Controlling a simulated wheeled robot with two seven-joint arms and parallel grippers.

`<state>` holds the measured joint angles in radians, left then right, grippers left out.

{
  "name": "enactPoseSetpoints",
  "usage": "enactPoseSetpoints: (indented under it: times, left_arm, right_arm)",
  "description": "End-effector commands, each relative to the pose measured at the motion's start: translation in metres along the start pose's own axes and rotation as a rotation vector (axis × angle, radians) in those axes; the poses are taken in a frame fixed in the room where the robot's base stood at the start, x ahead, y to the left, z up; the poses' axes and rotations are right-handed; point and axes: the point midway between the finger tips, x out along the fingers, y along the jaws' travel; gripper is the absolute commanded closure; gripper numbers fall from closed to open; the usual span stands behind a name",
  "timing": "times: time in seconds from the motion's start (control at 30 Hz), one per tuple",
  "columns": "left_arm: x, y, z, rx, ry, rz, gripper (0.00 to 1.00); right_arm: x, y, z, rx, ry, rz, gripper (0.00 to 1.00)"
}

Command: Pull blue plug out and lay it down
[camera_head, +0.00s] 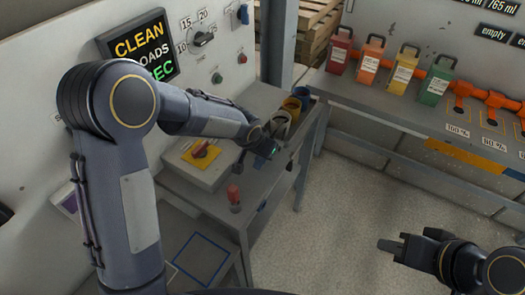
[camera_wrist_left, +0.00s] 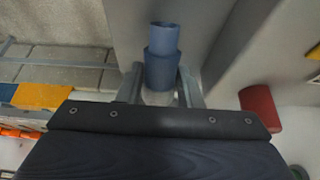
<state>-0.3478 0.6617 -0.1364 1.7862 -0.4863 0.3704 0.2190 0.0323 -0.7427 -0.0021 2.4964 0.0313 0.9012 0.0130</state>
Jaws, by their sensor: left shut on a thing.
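The blue plug (camera_wrist_left: 162,62) stands between the two fingers of my left gripper (camera_wrist_left: 162,90) in the left wrist view. The gripper is shut on it. Whether the plug's far end is in a hole or free is not clear. A red plug (camera_head: 233,194) stands upright on the bench, nearer than the gripper; a red cylinder (camera_wrist_left: 260,107) shows at the right in the wrist view. My right gripper (camera_head: 391,241) is open and empty over the floor.
Several round cups, one yellow (camera_head: 291,106), line the bench's far end beyond my left gripper. A box with a red-and-yellow switch (camera_head: 201,152) is left of it. A blue square outline (camera_head: 200,259) marks the lower surface. Coloured canisters (camera_head: 403,69) stand on the back shelf.

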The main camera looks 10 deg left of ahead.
Motion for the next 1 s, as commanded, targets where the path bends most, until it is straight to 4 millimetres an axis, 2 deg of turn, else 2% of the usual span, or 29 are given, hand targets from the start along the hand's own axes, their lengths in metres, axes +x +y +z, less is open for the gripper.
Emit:
enactPoseSetpoints:
  times: [0.17, 0.2, 0.37, 0.67, 0.77, 1.0]
  left_arm:
    - [0.0, 0.0, 0.0, 0.0, 0.001, 0.0, 0.96]
    - [0.0, 0.0, -0.001, 0.0, 0.001, 0.0, 0.62]
    - [0.0, 0.0, 0.0, 0.0, 0.001, 0.0, 0.42]
    - [-0.002, 0.0, 0.0, 0.0, 0.001, 0.0, 0.42]
    - [-0.012, 0.0, -0.001, 0.0, 0.003, 0.0, 0.42]
    - [-0.054, 0.0, -0.001, -0.001, 0.005, 0.0, 0.42]
  right_arm:
    - [0.0, 0.0, 0.0, 0.0, 0.0, 0.0, 0.76]
    - [0.0, 0.0, 0.0, 0.0, 0.0, 0.0, 0.76]
    - [0.0, 0.0, 0.0, 0.0, 0.0, 0.0, 0.76]
    - [0.0, 0.0, 0.0, 0.0, 0.0, 0.0, 0.76]
    - [0.002, 0.001, 0.001, 0.0, 0.0, 0.0, 0.76]
    - [0.005, 0.002, 0.003, 0.0, 0.0, 0.0, 0.76]
